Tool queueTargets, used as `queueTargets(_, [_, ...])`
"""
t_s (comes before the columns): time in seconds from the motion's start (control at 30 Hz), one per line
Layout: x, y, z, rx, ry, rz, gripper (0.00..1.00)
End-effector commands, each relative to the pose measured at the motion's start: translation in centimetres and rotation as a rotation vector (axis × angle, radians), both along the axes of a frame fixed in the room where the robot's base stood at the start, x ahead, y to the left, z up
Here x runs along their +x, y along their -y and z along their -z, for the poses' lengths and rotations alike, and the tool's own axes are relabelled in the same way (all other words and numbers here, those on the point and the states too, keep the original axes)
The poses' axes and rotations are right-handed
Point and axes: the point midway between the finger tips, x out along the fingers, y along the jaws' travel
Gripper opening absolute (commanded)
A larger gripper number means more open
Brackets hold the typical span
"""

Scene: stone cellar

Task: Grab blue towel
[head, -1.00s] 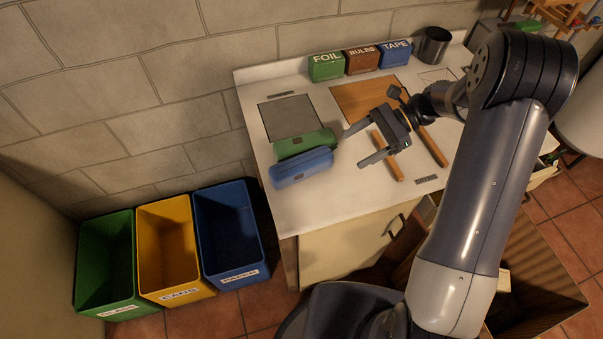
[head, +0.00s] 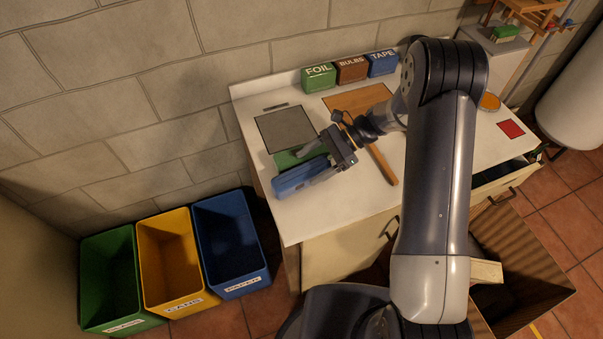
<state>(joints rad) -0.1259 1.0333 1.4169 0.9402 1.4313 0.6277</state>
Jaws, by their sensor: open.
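The blue towel (head: 294,181), a folded or rolled bundle, lies on the white counter near its left front edge. A green towel (head: 287,158) lies just behind it, partly hidden by my gripper. My gripper (head: 305,162) is open, reaching in from the right. Its fingers point left, one over the green towel and the other at the right end of the blue towel. I cannot tell whether the near finger touches the blue towel.
Green (head: 316,79), brown and blue labelled boxes stand along the wall. A grey square (head: 287,129) and an orange-brown board (head: 352,98) lie on the counter (head: 335,219). A wooden stick (head: 383,166) lies right of my gripper. Green, yellow and blue bins (head: 257,278) stand on the floor at left.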

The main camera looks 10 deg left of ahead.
Motion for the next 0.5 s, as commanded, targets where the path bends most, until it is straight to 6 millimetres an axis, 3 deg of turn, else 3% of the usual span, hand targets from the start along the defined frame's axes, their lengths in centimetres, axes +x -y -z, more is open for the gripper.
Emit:
queueTargets(0.37, [-0.71,-0.94,0.86,-0.004,-0.002,-0.001,0.74])
queueTargets(0.5, [-0.77,-0.92,0.96,-0.005,-0.005,-0.002,0.63])
